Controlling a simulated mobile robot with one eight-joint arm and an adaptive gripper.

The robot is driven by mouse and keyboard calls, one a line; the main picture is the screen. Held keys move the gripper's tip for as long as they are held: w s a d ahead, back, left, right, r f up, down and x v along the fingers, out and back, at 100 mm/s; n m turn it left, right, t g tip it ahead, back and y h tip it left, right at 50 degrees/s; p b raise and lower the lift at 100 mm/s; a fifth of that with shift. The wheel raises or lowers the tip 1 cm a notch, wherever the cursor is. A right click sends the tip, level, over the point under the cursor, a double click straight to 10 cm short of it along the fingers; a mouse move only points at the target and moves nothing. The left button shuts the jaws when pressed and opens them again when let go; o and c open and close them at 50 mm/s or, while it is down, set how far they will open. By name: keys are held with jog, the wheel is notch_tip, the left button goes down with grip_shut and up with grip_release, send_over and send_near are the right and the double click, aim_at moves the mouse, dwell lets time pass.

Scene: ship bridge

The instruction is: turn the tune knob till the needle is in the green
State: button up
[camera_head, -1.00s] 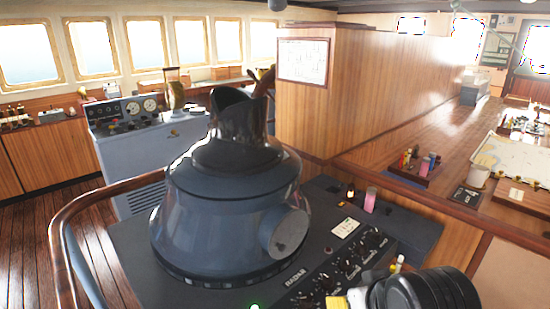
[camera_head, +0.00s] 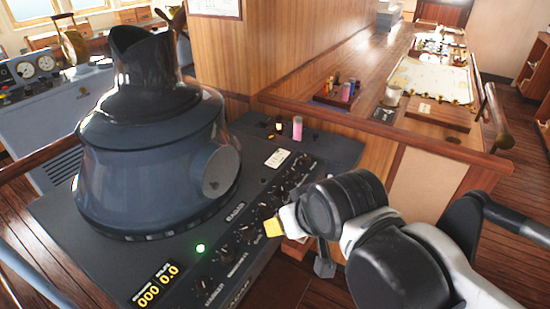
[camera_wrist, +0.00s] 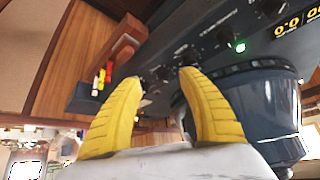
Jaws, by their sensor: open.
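The radar console (camera_head: 62,228) has a dark sloping panel with several black knobs (camera_head: 245,232) in rows along its right side. Knobs also show in the wrist view (camera_wrist: 187,54). I cannot tell which one is the tune knob; its label is too small to read. No needle or green band can be made out. My gripper (camera_head: 273,226), with yellow fingers, is at the panel's right edge, close to the knobs. In the wrist view my gripper (camera_wrist: 160,80) is open, its fingers apart with nothing seen held between them; some knobs show beyond the fingertips.
The big radar hood (camera_head: 150,150) stands left of the knobs. A green light (camera_head: 200,248) and a digital display (camera_head: 158,284) are on the near panel. A pink cylinder (camera_head: 297,128) and small bottle (camera_head: 279,125) stand at the back. A wooden rail (camera_head: 385,130) runs behind.

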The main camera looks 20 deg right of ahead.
jog(key=w+r+m+g+p, duration=0.2)
jog(key=w+r+m+g, duration=0.1)
jog(key=w+m, duration=0.25)
jog(key=m+g+p, duration=0.2)
jog(key=m+g, duration=0.2)
send_near(266, 206)
jog(key=shift+n, duration=0.25)
notch_tip(266, 206, down, 10)
jog(key=b, duration=0.4)
jog(key=shift+w+f, duration=0.15)
jog(key=shift+f, duration=0.05)
jog(key=shift+c, duration=0.4)
grip_shut()
